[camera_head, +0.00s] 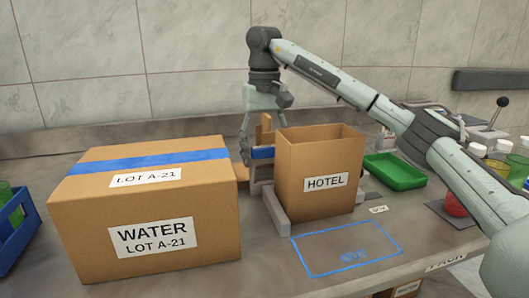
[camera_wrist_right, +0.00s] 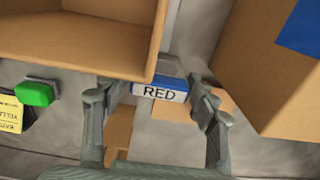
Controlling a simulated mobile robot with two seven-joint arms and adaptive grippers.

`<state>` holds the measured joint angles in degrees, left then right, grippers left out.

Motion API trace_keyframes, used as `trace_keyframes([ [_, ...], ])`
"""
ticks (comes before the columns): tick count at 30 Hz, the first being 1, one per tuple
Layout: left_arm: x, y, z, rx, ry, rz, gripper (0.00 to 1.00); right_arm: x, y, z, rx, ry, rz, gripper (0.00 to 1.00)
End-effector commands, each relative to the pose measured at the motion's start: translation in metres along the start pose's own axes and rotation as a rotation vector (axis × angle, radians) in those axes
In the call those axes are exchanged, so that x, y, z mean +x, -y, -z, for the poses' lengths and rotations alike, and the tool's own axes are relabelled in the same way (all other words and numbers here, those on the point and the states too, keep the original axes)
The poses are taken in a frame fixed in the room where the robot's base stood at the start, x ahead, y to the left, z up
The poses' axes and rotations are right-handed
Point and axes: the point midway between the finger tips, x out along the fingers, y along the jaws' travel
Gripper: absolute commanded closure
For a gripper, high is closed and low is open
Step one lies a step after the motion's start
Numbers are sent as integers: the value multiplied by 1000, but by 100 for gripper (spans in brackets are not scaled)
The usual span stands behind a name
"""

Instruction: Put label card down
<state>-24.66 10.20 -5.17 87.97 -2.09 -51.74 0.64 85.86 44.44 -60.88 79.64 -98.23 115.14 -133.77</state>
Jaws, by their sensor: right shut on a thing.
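The label card (camera_wrist_right: 160,92) reads RED in the right wrist view, white with blue edges, between the two fingers of my right gripper (camera_wrist_right: 153,100). In the head view a blue piece, which looks like the same card (camera_head: 263,153), shows at my right gripper (camera_head: 254,150), behind the left edge of the open HOTEL box (camera_head: 300,185). My right gripper points down and is shut on the card. The box hides part of it, and I cannot tell whether the card touches what is below. My left gripper is out of view.
A closed WATER box (camera_head: 150,250) stands left of the HOTEL box. A blue outline (camera_head: 345,248) marks clear table in front. A green tray (camera_head: 398,172), a red cup (camera_head: 454,204) and several capped containers are right. A blue crate (camera_head: 15,230) is far left.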

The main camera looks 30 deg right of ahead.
Motion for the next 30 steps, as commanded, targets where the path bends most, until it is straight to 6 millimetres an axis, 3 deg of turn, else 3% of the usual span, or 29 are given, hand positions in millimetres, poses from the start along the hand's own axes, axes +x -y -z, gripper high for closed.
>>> trace_keyframes([
  [1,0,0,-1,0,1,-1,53,1,0,0,0,0,0,62],
  [2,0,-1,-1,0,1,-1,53,2,0,0,0,0,0,39],
  [7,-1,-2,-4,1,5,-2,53,1,0,0,0,0,0,20],
  [20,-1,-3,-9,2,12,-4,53,-9,0,1,0,-3,0,20],
  [30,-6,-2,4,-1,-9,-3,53,-73,0,1,2,-6,0,20],
])
